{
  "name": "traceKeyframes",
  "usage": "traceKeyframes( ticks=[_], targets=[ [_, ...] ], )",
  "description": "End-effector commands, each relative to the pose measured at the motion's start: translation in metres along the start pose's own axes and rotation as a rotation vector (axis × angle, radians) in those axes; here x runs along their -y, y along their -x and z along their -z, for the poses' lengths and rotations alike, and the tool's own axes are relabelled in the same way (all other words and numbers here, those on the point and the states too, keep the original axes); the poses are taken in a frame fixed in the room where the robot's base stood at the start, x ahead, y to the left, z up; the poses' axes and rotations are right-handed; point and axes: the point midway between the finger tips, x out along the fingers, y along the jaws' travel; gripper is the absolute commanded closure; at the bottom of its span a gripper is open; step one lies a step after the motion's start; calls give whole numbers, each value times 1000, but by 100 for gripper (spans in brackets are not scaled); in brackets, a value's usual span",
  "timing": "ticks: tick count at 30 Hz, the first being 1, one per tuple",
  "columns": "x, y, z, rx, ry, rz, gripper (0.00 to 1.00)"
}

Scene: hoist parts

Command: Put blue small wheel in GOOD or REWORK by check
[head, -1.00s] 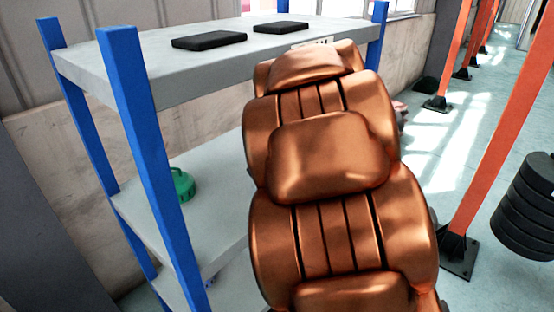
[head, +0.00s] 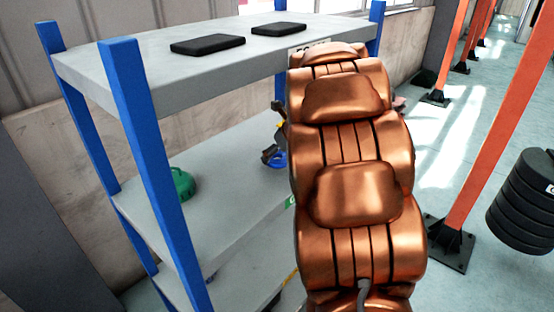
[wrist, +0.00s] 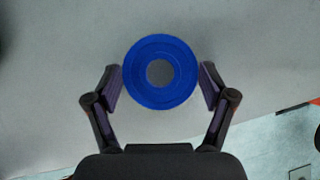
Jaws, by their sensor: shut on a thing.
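The blue small wheel (wrist: 133,79) is a blue ring with a round centre hole. In the wrist view it sits between the two fingers of my gripper (wrist: 160,82), which is shut on its sides. In the head view the blue wheel (head: 279,160) shows partly beside my copper-coloured arm, with the dark gripper (head: 269,154) next to it, over the middle shelf. The arm hides part of both. Whether the wheel touches the shelf cannot be told. A label (head: 312,46) on the top shelf's edge is mostly hidden, so its full word is unreadable.
The shelf rack has blue posts (head: 145,165) and a grey top shelf (head: 150,68) with two black pads (head: 207,44). A green object (head: 183,183) stands on the middle shelf (head: 235,205). Orange posts (head: 497,135) and stacked black discs (head: 522,205) stand at the right.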

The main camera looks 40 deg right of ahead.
Motion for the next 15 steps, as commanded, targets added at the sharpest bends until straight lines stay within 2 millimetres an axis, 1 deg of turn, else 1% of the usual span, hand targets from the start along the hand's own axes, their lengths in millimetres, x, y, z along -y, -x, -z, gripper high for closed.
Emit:
traceKeyframes(
  ticks=[3, 6, 15],
  targets=[
    [-1, -11, 8, -2, -2, -1, 79],
    [-1, -16, 11, 0, 0, -1, 79],
    [0, -18, 11, 1, 0, 2, 79]
  ],
)
